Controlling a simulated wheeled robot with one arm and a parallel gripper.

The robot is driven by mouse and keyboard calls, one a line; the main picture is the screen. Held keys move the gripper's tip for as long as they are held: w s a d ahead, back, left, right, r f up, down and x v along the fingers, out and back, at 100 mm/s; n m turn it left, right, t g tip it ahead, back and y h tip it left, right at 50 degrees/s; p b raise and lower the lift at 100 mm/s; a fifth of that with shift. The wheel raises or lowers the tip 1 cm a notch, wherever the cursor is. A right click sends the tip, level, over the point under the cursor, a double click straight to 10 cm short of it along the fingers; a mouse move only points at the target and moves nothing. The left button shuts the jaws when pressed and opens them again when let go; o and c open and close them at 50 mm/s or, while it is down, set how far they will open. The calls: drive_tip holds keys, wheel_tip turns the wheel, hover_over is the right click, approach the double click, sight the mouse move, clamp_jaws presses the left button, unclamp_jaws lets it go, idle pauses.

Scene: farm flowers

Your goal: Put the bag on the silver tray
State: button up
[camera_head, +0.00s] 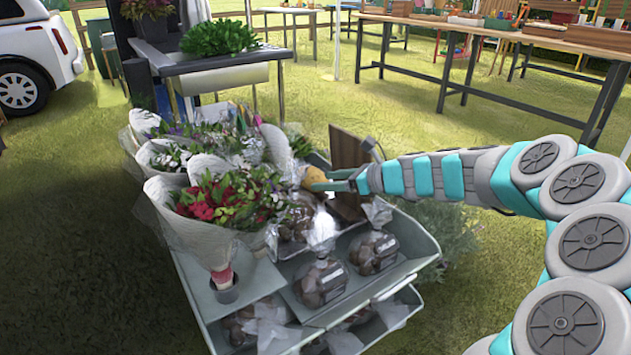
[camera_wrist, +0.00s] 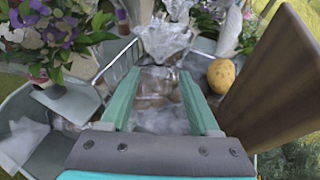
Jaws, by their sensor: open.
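My gripper (camera_head: 318,182) is at the back right of the stand in the head view, with its teal fingers pointing left. In the wrist view my gripper (camera_wrist: 158,82) is open, fingers apart. A clear bag with brown contents (camera_wrist: 153,88) shows between and below the fingers; I cannot tell whether they touch it. In the head view, bags of brown items stand at the front (camera_head: 321,284), at the right (camera_head: 373,253) and farther back (camera_head: 296,222). A shiny silver edge, seemingly the silver tray (camera_head: 285,252), shows under the back bag; most of it is hidden.
Wrapped bouquets (camera_head: 218,205) crowd the stand's left side. A brown wooden board (camera_head: 347,152) stands upright close to my gripper. A yellow round item (camera_wrist: 221,75) lies beside it. More bags sit on the lower shelf (camera_head: 250,322). Grass lies open to the left.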

drive_tip(key=shift+s+d+r, duration=0.15)
drive_tip(key=shift+s+d, duration=0.05)
drive_tip(key=shift+d, duration=0.15)
drive_tip(key=s+a+f+n+g+h, duration=0.1)
drive_tip(key=s+a+n+g, duration=0.2)
drive_tip(key=s+n, duration=0.6)
drive_tip(key=s+a+n+g+h, duration=0.25)
drive_tip(key=s+n, duration=0.25)
drive_tip(key=s, duration=0.8)
drive_tip(key=s+d+f+n+g+h, duration=0.1)
drive_tip(key=s+d+f+n+h, duration=0.1)
drive_tip(key=s+d, duration=0.3)
drive_tip(key=s+d+f+n+g+h, duration=0.1)
drive_tip(key=s+d+f+n+h, duration=0.2)
drive_tip(key=s, duration=0.8)
drive_tip(key=s+d+f+n+g+h, duration=0.1)
drive_tip(key=s+d+f+n+h, duration=0.1)
drive_tip(key=s+d+n, duration=0.3)
drive_tip(key=s+d, duration=0.3)
drive_tip(key=shift+d+f+n+g+h, duration=0.2)
drive_tip(key=shift+d+n+g+h, duration=0.05)
drive_tip(key=shift+n+g+h, duration=0.15)
drive_tip(key=shift+r, duration=0.1)
